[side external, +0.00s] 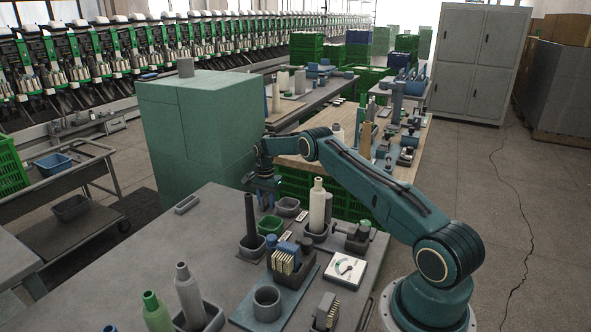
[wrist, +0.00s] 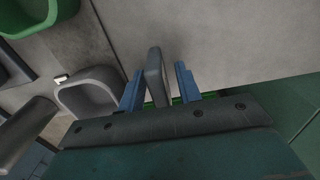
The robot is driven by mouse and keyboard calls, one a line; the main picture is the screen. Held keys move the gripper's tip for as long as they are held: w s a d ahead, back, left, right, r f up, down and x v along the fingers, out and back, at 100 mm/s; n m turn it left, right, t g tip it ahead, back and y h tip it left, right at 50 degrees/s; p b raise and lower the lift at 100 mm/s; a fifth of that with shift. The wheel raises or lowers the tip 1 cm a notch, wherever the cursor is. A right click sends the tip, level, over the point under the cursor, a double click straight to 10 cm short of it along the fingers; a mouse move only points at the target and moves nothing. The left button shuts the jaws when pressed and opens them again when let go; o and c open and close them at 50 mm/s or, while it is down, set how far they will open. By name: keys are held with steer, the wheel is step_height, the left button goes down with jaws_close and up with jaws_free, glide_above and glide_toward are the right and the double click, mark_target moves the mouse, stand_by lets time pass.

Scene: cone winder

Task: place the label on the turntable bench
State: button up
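My gripper (side external: 264,190) hangs near the far edge of the grey bench (side external: 225,225), with its blue fingers pointing down. In the wrist view the two fingers (wrist: 160,88) stand apart. A thin grey upright piece (wrist: 155,75) shows between them, with a gap on each side; I cannot tell what it is. A small pale tag (side external: 302,215), possibly the label, lies on the grey bench beside a grey cup (side external: 288,207). A small pale piece (wrist: 62,78) also shows near the grey cup in the wrist view. I cannot tell which surface is the turntable bench.
A green cup (side external: 270,225), a pale cone (side external: 317,205) and a dark cone (side external: 250,220) stand close to my gripper. A green cabinet (side external: 200,130) rises behind it. A wooden table (side external: 408,166) with several tools stands beyond. The grey bench's left part is mostly bare.

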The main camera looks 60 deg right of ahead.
mark_target(265, 195)
step_height(265, 195, up, 12)
steer(key=shift+r, duration=0.15)
stand_by(0.6)
stand_by(0.4)
steer(key=s+a+r+n+t, duration=0.1)
steer(key=a+r+n, duration=0.1)
steer(key=a+r, duration=0.4)
steer(key=s+a+r+n, duration=0.1)
steer(key=a+r+n, duration=0.15)
steer(key=r, duration=0.55)
steer(key=s+a+r+n+t, duration=0.2)
steer(key=s+a+r+n, duration=0.2)
steer(key=s+a+r, duration=0.65)
steer(key=s+a+r+n+t, duration=0.1)
steer(key=s+a+r+n, duration=0.1)
steer(key=s+a, duration=0.35)
steer(key=s+a+r+n, duration=0.2)
steer(key=s+a+n, duration=0.1)
steer(key=s+a, duration=0.3)
steer(key=s+a+f+n, duration=0.1)
steer(key=s+f+n, duration=0.1)
steer(key=s, duration=0.5)
steer(key=s+a+f+n+t, duration=0.1)
steer(key=s+a+f+n, duration=0.1)
steer(key=s, duration=0.5)
steer(key=shift+a+f+t, duration=0.15)
steer(key=shift+f+t, duration=0.15)
steer(key=shift+f, duration=0.6)
